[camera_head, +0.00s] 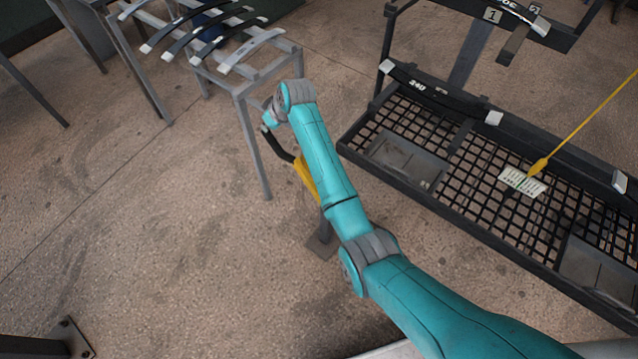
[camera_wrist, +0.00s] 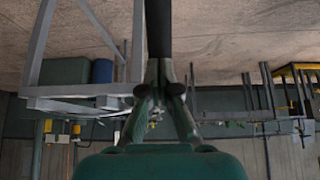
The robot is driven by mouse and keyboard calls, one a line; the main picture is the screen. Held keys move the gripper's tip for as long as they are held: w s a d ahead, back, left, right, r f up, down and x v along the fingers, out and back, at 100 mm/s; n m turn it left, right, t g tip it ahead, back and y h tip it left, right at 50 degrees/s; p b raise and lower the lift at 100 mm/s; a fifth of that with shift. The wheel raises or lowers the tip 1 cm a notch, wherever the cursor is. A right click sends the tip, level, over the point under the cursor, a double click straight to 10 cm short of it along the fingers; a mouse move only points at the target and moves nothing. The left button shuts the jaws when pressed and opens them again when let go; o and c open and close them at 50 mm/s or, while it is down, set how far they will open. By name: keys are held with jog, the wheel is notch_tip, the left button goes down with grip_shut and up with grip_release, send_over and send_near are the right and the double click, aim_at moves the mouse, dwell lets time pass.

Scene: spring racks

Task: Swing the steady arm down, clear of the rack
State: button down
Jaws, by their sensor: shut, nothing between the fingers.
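The steady arm (camera_head: 306,179), a yellow piece with what looks like a black end (camera_head: 276,146), shows beside my arm in the head view. It slants up to the left above a grey post and floor plate (camera_head: 322,243); my arm partly hides it. In the wrist view a dark bar (camera_wrist: 158,28) stands straight ahead of my gripper (camera_wrist: 163,78), whose fingers come together at its near end. My fingers are shut with nothing between them; contact with the bar is unclear. The dark mesh rack (camera_head: 357,152) stands to the right, apart from the yellow piece.
A grey frame (camera_head: 250,88) carrying several curved leaf springs (camera_head: 215,38) stands close behind my wrist. On the mesh rack lie a long spring marked 240 (camera_head: 440,92) and a white card (camera_head: 522,183).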

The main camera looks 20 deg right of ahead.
jog(key=shift+w+a, duration=0.95)
jog(key=shift+w, duration=0.3)
jog(key=shift+s+d, duration=0.9)
jog(key=shift+s, duration=0.35)
jog(key=shift+s+d, duration=0.9)
jog(key=shift+s, duration=0.3)
